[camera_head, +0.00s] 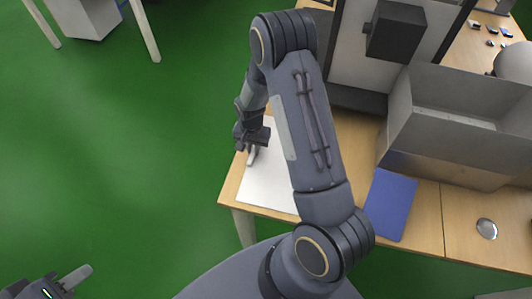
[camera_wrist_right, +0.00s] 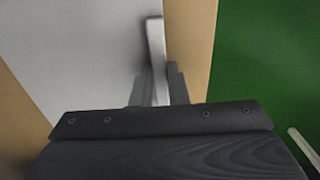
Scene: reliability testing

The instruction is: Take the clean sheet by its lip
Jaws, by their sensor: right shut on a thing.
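The clean sheet (camera_head: 268,183) is a white flat panel on the wooden table, near its left end. My arm hides part of it in the head view. In the right wrist view the sheet (camera_wrist_right: 80,50) fills the upper left, with a pale raised lip (camera_wrist_right: 156,42) along its right edge. My right gripper (camera_head: 251,156) is at the sheet's left edge. In the wrist view my right gripper (camera_wrist_right: 157,88) has its fingers on both sides of the lip, shut on it. My left gripper (camera_head: 76,278) is at the lower left, over the floor, away from the table; its finger gap is unclear.
A blue panel (camera_head: 390,205) lies right of the sheet. A grey open box (camera_head: 440,148) and a dark machine (camera_head: 396,32) stand behind. A round metal piece (camera_head: 487,229) lies at the right. The wooden table's (camera_head: 228,190) left edge borders open green floor (camera_head: 120,160).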

